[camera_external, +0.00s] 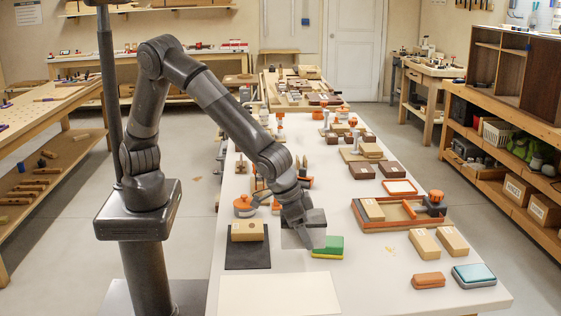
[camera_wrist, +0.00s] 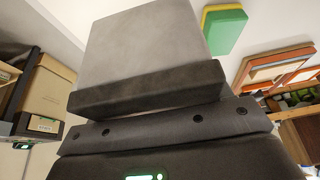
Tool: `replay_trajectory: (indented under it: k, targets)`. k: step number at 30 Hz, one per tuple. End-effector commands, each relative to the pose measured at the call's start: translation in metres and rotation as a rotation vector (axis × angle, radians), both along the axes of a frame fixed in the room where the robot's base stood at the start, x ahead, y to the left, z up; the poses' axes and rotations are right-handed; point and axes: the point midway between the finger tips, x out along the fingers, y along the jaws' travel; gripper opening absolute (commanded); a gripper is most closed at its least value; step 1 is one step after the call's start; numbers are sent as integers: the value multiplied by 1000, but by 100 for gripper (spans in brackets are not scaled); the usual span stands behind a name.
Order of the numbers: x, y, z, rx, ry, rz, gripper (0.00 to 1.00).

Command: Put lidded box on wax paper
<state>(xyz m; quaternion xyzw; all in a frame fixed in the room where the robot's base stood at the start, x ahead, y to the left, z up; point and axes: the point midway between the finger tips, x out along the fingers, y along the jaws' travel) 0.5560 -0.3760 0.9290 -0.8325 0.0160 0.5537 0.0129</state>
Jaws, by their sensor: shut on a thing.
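My gripper (camera_external: 304,222) is at the middle of the white table, shut on a plain grey box-like thing (camera_external: 302,238). The grey thing fills the upper middle of the wrist view (camera_wrist: 145,45); I cannot make out a lid seam or whether it touches the table. A tan box (camera_external: 247,231) with a small label sits on a black mat (camera_external: 247,260) to the left; in the wrist view this box (camera_wrist: 42,88) shows a lid-like upper part. A flat cream sheet (camera_external: 280,295), which looks like the wax paper, lies bare at the table's front edge.
A green and yellow sponge (camera_external: 329,246) lies close to the right of my gripper. An orange-rimmed tray (camera_external: 384,226), tan blocks (camera_external: 424,243), an orange block (camera_external: 428,281) and a blue-topped box (camera_external: 474,276) stand farther right. Orange-topped items (camera_external: 244,207) stand behind the mat.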

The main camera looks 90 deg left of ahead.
Motion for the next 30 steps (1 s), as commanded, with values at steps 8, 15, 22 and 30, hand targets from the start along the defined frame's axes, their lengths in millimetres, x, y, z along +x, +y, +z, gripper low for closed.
replay_trajectory:
  k: [8,15,22,30]
  targets:
    - [-100,-76,0,-3,2,-226,33]
    - [-150,-103,-1,-4,3,-334,33]
    - [-142,-101,-13,-1,4,-349,33]
    - [-88,-83,-48,-3,5,-346,33]
